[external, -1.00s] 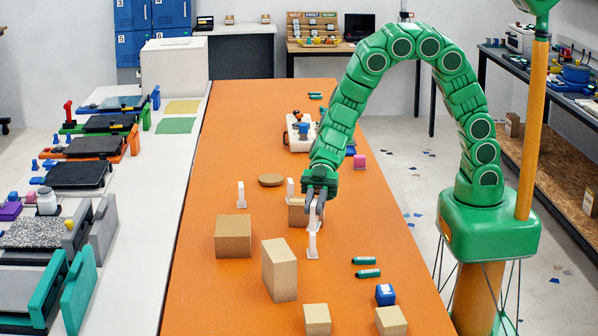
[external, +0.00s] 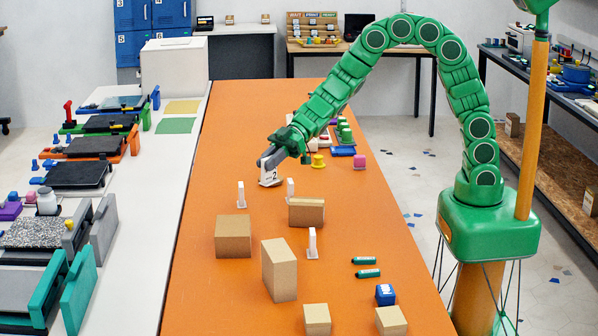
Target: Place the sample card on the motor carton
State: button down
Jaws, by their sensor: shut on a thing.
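My gripper (external: 265,160) is shut on a small white card (external: 267,178) with a dark mark, which I take to be the sample card. The card hangs below the fingers, in front of the round brown disc (external: 279,183); I cannot tell whether it touches the disc or the table. Several plain brown cartons stand nearer the camera: a low one (external: 306,213), a cube-like one (external: 233,238) and a tall one (external: 279,270) among them. I cannot read any label that tells which is the motor carton.
Green cylinders (external: 367,273) and a blue cube (external: 385,294) lie at the right. Coloured pieces (external: 343,131) stand behind my gripper.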

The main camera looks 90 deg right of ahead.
jog(key=shift+w+a+f, duration=0.3)
jog(key=shift+w+f, duration=1.15)
jog(key=shift+w, duration=0.3)
jog(key=shift+w+a+f, duration=0.25)
jog(key=shift+w+f, duration=1.2)
jog(key=shift+w, duration=0.35)
jog(key=shift+w+a+f, duration=0.3)
jog(key=shift+w+f, duration=1.15)
jog(key=shift+w, duration=0.3)
jog(key=shift+f, duration=1.45)
jog(key=shift+f, duration=0.2)
jog(key=c, duration=1)
grip_release()
jog(key=shift+r, duration=0.1)
